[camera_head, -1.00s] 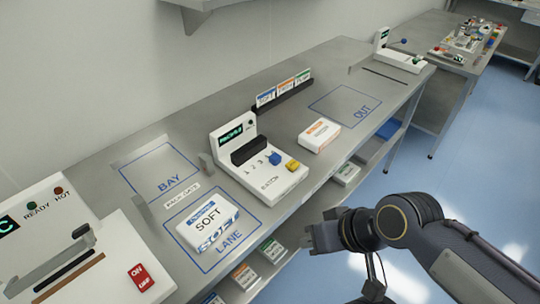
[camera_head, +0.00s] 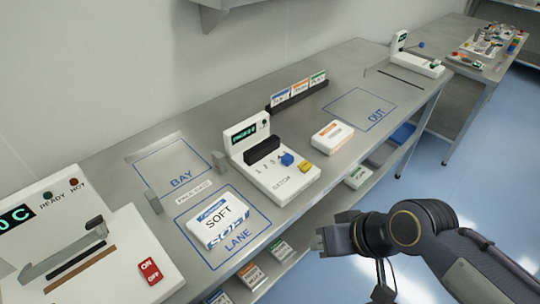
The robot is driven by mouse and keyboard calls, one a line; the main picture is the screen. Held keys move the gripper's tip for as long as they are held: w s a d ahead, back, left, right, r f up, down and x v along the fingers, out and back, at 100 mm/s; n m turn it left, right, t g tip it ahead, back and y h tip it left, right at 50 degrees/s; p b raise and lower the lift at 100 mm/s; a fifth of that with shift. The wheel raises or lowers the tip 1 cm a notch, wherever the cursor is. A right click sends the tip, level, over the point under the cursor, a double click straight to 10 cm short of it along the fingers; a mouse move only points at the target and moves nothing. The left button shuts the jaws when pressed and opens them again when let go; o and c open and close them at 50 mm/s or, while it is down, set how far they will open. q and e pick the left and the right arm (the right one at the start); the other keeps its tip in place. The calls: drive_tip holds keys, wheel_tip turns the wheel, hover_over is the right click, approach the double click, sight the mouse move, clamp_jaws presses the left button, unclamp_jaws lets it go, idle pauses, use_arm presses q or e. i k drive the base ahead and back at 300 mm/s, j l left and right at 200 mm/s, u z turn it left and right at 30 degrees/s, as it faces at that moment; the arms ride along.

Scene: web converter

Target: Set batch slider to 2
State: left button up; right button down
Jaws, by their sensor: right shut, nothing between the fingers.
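The white batch unit (camera_head: 272,178) stands on the bench in the middle, with a lit green display (camera_head: 245,134). Its sloped face carries the numerals 1, 2, 3 in a row, and a blue slider knob (camera_head: 287,159) sits at the right end of that row, past the 3. A yellow button (camera_head: 306,167) is to its right. My right gripper (camera_head: 322,240) is shut and empty, in front of the bench edge, below and to the right of the unit and apart from it. My left gripper is out of view.
A white SOFT pack (camera_head: 217,219) lies in the LANE outline, left of the unit. An orange-labelled box (camera_head: 332,136) lies to its right. A sealer-like machine with an ON/OFF switch (camera_head: 150,271) fills the lower left. The OUT area (camera_head: 358,105) is empty.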

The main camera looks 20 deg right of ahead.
sight(287, 160)
drive_tip(key=l+u, duration=0.1)
drive_tip(key=l, duration=0.9)
drive_tip(key=i, duration=0.55)
